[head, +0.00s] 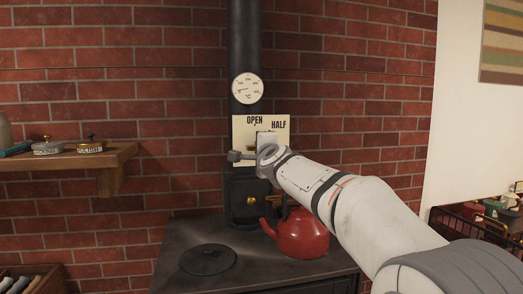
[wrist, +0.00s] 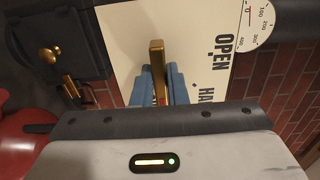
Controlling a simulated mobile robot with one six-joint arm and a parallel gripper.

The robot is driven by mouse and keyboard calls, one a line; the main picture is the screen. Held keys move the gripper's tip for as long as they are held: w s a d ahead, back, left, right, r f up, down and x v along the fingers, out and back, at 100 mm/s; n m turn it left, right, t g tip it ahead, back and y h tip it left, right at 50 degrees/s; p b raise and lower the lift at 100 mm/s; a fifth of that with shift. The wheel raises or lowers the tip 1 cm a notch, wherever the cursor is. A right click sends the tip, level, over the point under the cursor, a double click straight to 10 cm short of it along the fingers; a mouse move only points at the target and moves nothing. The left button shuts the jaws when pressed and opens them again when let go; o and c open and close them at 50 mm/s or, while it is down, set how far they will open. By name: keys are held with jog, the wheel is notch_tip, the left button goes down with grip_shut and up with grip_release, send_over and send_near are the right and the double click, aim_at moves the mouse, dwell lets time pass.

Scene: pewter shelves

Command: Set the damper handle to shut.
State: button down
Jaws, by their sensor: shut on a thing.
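The damper's cream plate (head: 243,126) is on the black stove pipe, with OPEN at its top and HALF at upper right. The plate (wrist: 205,70) also shows in the wrist view, turned sideways. The brass damper handle (wrist: 156,55) stands between the blue fingers of my gripper (wrist: 158,88), which are shut on it. In the head view my gripper (head: 267,140) covers the plate's middle and lower right, hiding the handle. No SHUT mark is visible, and I cannot tell exactly which mark the handle points at.
A round gauge (head: 247,88) is above the plate. A red kettle (head: 302,235) stands on the stove top (head: 185,240) below my arm. A wooden shelf (head: 75,158) with small tins is at left.

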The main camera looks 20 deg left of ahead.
jog(key=shift+d+r, duration=0.1)
jog(key=c, duration=1.4)
grip_release()
jog(key=shift+c, duration=0.2)
jog(key=b+v, duration=0.2)
jog(key=v, duration=0.5)
jog(key=shift+s, duration=0.35)
jog(key=shift+d, duration=0.15)
jog(key=s+d+f+n+g+h+p, duration=0.1)
jog(key=s+d+f+n+g+h, duration=0.4)
jog(key=d+f, duration=0.55)
jog(key=s+d+f+n+g+p, duration=0.1)
jog(key=s+d+f+n+g, duration=0.15)
jog(key=s+d+f, duration=0.6)
jog(key=s+d+f+n+g+h, duration=0.4)
jog(key=s+d+f+g, duration=0.1)
jog(key=s+d+f, duration=0.9)
jog(key=s+d, duration=0.3)
jog(key=d, duration=0.1)
jog(key=shift+d+f+h+p, duration=0.2)
jog(key=shift+f+h+p, duration=0.1)
jog(key=shift+f+p, duration=0.1)
